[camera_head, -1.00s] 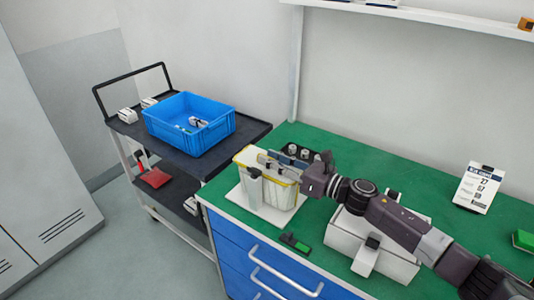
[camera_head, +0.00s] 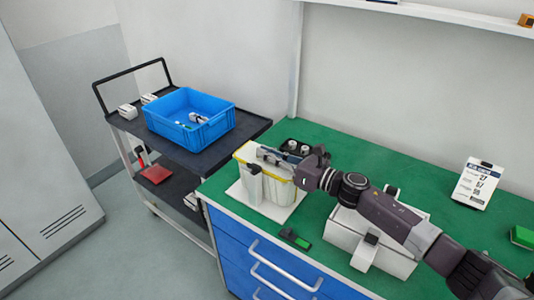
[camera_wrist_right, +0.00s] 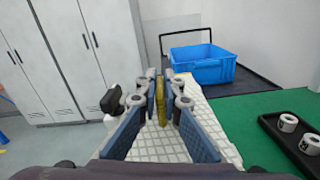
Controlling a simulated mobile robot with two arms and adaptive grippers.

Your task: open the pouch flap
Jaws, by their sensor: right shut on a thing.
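The pouch (camera_head: 277,189) is pale and quilted with a yellow rim. It stands upright on a white base plate (camera_head: 246,197) at the left end of the green bench. A black part (camera_head: 254,169) sits on its front; it shows at left in the right wrist view (camera_wrist_right: 111,101). My right gripper (camera_head: 268,154) reaches over the pouch top from the right. In the right wrist view its blue-padded fingers (camera_wrist_right: 160,98) are shut on a thin upright yellow strip (camera_wrist_right: 160,102), which looks like the flap edge. The fingers partly hide the pouch top. My left gripper is not in view.
A white box (camera_head: 345,232) stands under my right arm. A green-and-black item (camera_head: 294,239) lies near the bench front. A black holder with white rings (camera_head: 300,146) is behind the pouch. A blue crate (camera_head: 205,131) sits on the cart at left. A label card (camera_head: 475,185) stands at right.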

